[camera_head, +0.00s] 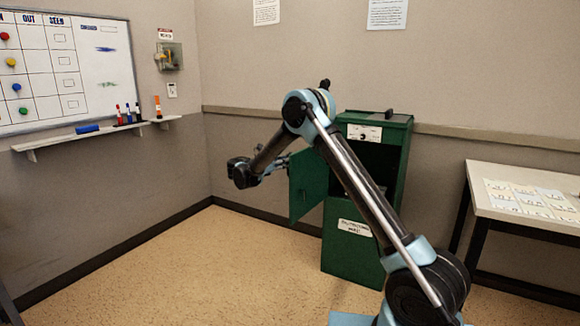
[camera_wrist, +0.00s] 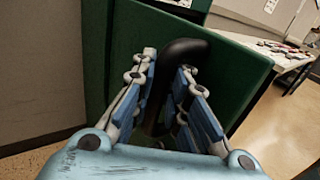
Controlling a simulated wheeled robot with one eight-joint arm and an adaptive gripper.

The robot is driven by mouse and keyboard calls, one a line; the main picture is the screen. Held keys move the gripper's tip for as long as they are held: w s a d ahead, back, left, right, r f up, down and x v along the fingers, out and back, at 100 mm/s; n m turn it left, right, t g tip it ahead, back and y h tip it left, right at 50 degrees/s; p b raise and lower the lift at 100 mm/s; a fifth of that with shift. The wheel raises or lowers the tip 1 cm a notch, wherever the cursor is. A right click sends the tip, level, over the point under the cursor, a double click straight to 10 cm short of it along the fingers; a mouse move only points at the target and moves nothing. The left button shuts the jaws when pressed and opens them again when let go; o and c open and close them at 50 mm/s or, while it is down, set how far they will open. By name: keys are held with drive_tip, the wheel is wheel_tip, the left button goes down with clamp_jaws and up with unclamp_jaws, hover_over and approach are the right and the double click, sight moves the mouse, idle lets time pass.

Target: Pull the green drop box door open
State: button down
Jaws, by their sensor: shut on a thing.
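The green drop box (camera_head: 352,225) stands on the floor against the back wall. Its green door (camera_head: 308,183) is swung out to the left, and the dark inside of the box (camera_head: 378,160) shows, partly hidden behind my arm. In the wrist view the door (camera_wrist: 235,80) fills the middle, with a black curved handle (camera_wrist: 182,50) on it. My gripper (camera_head: 283,163) is at the door's outer left side. In the wrist view my gripper's fingers (camera_wrist: 168,100) lie on both sides of the handle and are shut on it.
A whiteboard (camera_head: 70,65) and a shelf with markers (camera_head: 100,131) are on the left wall. A table with papers (camera_head: 530,200) stands at the right; it also shows in the wrist view (camera_wrist: 270,48). The floor (camera_head: 180,260) left of the box is clear.

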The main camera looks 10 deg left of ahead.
drive_tip(key=shift+s+a, duration=0.2)
drive_tip(key=c, duration=1.6)
unclamp_jaws()
drive_tip(key=shift+s+a+r, duration=0.1)
drive_tip(key=shift+s, duration=0.05)
drive_tip(key=shift+o, duration=0.2)
drive_tip(key=shift+d, duration=0.2)
drive_tip(key=v, duration=1.1)
drive_tip(key=shift+a, duration=0.45)
drive_tip(key=shift+s, duration=0.15)
